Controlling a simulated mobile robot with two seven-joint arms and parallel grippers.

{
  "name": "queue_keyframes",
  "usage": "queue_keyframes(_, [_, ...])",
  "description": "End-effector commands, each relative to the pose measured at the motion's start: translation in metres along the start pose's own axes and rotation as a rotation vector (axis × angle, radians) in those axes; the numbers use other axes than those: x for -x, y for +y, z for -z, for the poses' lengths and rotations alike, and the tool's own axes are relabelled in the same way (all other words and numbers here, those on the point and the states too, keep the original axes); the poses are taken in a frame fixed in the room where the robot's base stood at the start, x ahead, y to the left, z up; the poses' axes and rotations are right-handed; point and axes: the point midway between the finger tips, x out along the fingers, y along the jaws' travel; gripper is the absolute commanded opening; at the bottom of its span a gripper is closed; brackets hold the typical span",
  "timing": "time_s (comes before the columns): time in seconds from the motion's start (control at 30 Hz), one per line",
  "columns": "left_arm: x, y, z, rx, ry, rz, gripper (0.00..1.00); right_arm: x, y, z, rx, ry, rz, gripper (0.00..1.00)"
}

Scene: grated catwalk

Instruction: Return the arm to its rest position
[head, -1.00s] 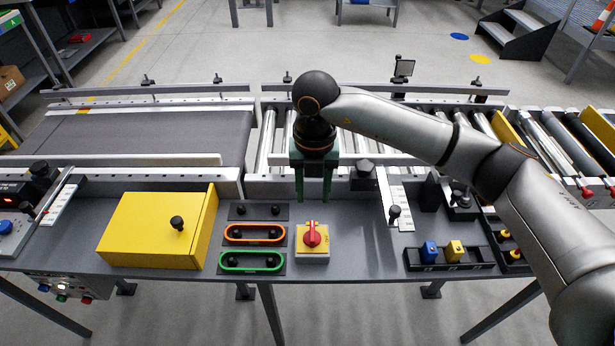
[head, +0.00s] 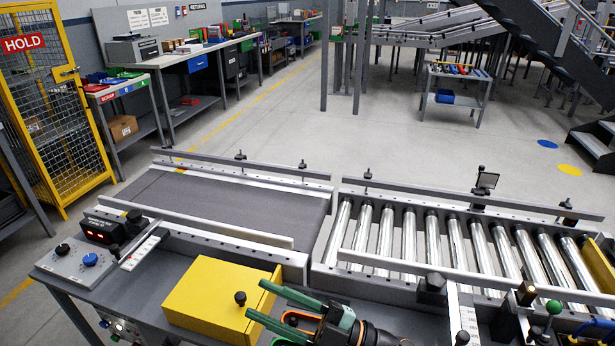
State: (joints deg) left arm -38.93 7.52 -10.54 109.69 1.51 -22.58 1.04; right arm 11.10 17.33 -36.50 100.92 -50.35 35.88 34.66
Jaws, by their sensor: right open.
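My right gripper (head: 256,300) is at the bottom of the head view, its two green fingers pointing left and spread apart, with nothing between them. It is in front of the right edge of the yellow box (head: 205,300) in the picture; I cannot tell whether they touch. Its dark wrist runs off toward the bottom right, and the rest of the right arm is out of view. An orange-rimmed slot (head: 296,318) shows partly behind the fingers. The red knob seen earlier is not visible. My left gripper is not in view.
A dark conveyor belt (head: 230,208) and a roller conveyor (head: 410,240) with metal rails lie behind the desk. A control box with a blue button (head: 90,260) stands at the desk's left. A yellow mesh cage (head: 60,120) is at far left. Open floor lies beyond.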

Motion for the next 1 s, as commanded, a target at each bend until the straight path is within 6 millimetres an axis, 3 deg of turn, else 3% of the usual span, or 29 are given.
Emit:
queue_keyframes(0.13, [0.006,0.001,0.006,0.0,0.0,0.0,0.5,0.054,0.019,-0.047,-0.201,-0.269,-0.343,0.45])
queue_keyframes(0.23, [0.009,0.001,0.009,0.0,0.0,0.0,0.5,0.109,0.007,-0.083,-0.341,-0.494,-0.511,0.45])
queue_keyframes(0.4, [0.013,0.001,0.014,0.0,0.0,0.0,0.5,0.213,-0.058,-0.119,-0.593,-0.894,-0.672,0.45])
queue_keyframes(0.5, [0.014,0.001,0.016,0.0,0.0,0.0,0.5,0.262,-0.102,-0.121,-0.723,-1.08,-0.7,0.45])
queue_keyframes(0.6, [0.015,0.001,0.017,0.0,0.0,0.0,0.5,0.296,-0.139,-0.114,-0.825,-1.212,-0.703,0.45])
queue_keyframes(0.7, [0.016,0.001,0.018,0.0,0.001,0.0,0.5,0.315,-0.163,-0.107,-0.893,-1.29,-0.697,0.45])
queue_keyframes(0.8, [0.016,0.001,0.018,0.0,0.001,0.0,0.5,0.324,-0.174,-0.103,-0.924,-1.326,-0.691,0.45])
queue_keyframes(1.0, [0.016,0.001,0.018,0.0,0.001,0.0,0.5,0.325,-0.175,-0.103,-0.925,-1.328,-0.691,0.45])
